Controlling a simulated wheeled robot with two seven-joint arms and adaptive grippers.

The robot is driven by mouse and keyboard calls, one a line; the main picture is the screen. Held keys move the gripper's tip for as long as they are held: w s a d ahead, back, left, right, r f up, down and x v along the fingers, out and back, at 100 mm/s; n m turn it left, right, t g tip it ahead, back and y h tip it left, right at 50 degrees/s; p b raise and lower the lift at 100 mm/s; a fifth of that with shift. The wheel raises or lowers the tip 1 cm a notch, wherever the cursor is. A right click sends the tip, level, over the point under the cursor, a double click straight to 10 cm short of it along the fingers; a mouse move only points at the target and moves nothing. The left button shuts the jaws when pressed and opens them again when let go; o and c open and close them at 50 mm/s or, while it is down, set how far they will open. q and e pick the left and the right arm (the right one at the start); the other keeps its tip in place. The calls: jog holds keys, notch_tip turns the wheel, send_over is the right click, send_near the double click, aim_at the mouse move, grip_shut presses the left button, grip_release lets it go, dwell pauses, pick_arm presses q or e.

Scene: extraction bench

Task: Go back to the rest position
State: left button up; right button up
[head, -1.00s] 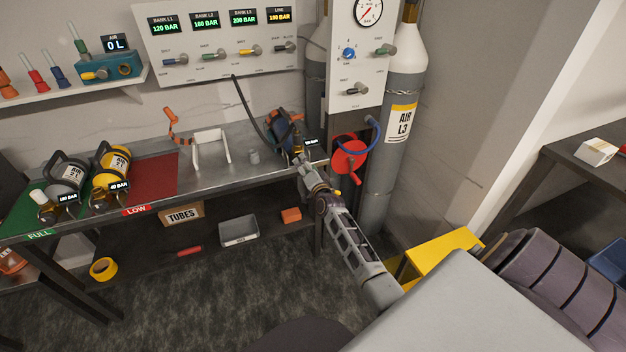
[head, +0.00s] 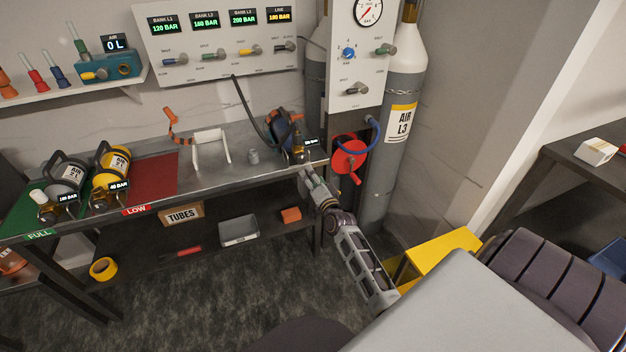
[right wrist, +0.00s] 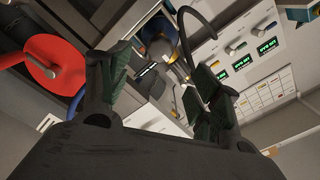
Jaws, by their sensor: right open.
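My right gripper (head: 306,180) is at the bench's front right edge in the head view, in front of a dark blue cylinder (head: 282,126) with a brass valve (head: 298,140). Its two green-padded fingers stand apart in the right wrist view (right wrist: 162,75), with nothing held between them. The blue cylinder shows beyond the fingers there, apart from them. My left gripper is not in view.
A red reel (head: 348,155) and grey AIR L3 cylinder (head: 402,120) stand right of the gripper. A yellow stool (head: 440,250) is near my arm. The metal bench (head: 225,172) holds two labelled cylinders at left. Floor in front of the bench is clear.

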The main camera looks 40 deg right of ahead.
dwell(0.7)
